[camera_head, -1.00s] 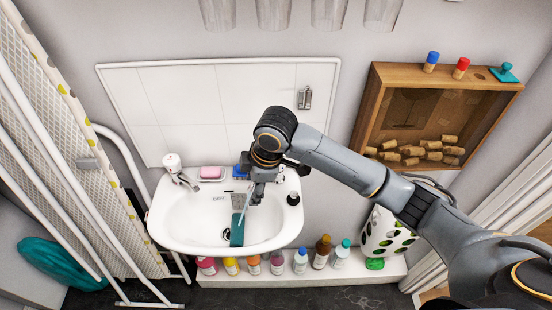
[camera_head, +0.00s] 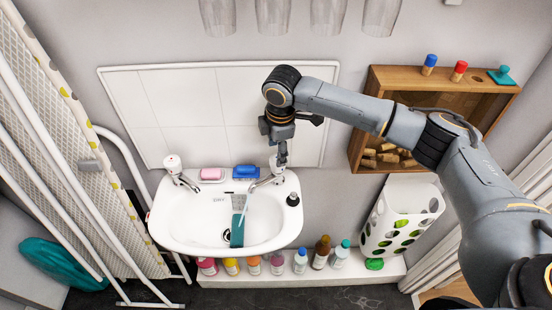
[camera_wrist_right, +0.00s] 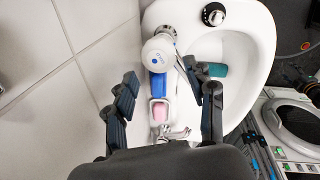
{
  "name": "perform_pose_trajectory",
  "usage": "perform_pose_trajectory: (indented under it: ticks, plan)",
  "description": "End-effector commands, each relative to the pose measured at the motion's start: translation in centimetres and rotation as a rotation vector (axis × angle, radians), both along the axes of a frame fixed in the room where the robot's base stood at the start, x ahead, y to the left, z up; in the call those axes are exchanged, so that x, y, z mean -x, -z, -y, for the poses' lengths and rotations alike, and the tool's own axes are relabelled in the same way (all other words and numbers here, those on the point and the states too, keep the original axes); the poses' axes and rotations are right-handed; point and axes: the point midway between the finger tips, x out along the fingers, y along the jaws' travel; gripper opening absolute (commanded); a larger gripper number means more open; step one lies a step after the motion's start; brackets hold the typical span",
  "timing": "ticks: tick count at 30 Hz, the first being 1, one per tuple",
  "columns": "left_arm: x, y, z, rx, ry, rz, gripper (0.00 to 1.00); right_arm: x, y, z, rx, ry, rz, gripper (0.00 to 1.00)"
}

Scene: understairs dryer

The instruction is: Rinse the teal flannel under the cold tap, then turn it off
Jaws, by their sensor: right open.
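The teal flannel (camera_head: 237,230) lies in the white basin (camera_head: 190,232), by the drain. It also shows in the right wrist view (camera_wrist_right: 217,70). The cold tap (camera_head: 277,176) stands at the basin's back right; its round white knob with a blue mark (camera_wrist_right: 160,50) shows in the right wrist view. A thin pale stream runs from its spout down to the flannel. My right gripper (camera_head: 281,155) points down over this tap, open, with its fingers spread either side of the knob and nothing held. Part of the knob is hidden in the head view. My left gripper is not in view.
Another tap (camera_head: 174,170) stands at the basin's left. Pink soap (camera_head: 211,174) and a blue sponge (camera_head: 246,171) lie between the taps. A black round item (camera_head: 293,199) sits on the right rim. Several bottles (camera_head: 320,253) line the ledge below. A wooden box (camera_head: 374,110) hangs right.

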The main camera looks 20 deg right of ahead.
Motion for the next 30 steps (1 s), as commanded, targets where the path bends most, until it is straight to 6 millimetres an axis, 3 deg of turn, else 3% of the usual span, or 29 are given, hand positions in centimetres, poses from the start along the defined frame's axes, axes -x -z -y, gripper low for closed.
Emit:
perform_pose_trajectory:
  ticks: [3, 9, 21, 22, 27, 30]
  plan:
    - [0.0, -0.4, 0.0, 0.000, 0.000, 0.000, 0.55, -0.3, 2.3, 0.0, 0.002, 0.002, -0.003, 0.55]
    - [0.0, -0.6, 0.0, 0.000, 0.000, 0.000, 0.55, -0.7, 4.9, 0.0, 0.001, 0.001, -0.001, 0.55]
    - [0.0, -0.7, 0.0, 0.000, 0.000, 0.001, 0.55, -0.9, 5.8, 0.0, 0.000, 0.000, 0.001, 0.55]
    - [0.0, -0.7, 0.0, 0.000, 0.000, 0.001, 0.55, -0.9, 5.8, 0.0, 0.000, 0.000, 0.001, 0.53]
    - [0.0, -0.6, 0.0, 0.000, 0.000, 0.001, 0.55, -0.9, 5.8, 0.0, 0.000, 0.000, 0.001, 0.18]
    - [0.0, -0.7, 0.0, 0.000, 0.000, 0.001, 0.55, -0.9, 5.8, 0.0, 0.000, 0.001, 0.001, 0.14]
